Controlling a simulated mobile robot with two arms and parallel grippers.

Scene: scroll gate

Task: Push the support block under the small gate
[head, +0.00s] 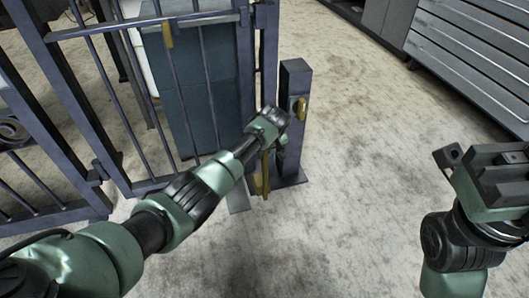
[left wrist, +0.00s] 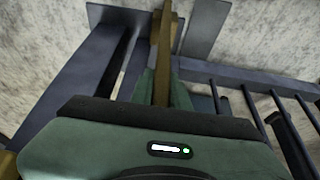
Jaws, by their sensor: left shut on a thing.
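The small gate (head: 208,85) is a dark blue barred frame with a dark panel behind it. It stands left of a short dark post (head: 296,85). My left gripper (head: 277,150) is low beside the post and shut on an upright brass-coloured bar (head: 265,175). The bar also shows between the fingers in the left wrist view (left wrist: 163,50). A flat grey piece (head: 238,196) lies on the floor at the gate's lower corner, left of the bar; I cannot tell whether it is the support block. My right gripper (head: 492,165) is at the right, away from the gate.
A brass-coloured knob (head: 302,108) is on the post. A larger gate frame with scrollwork (head: 12,130) is at the far left. A slatted metal bench (head: 475,55) stands at the upper right. The pale floor (head: 365,150) between post and bench is clear.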

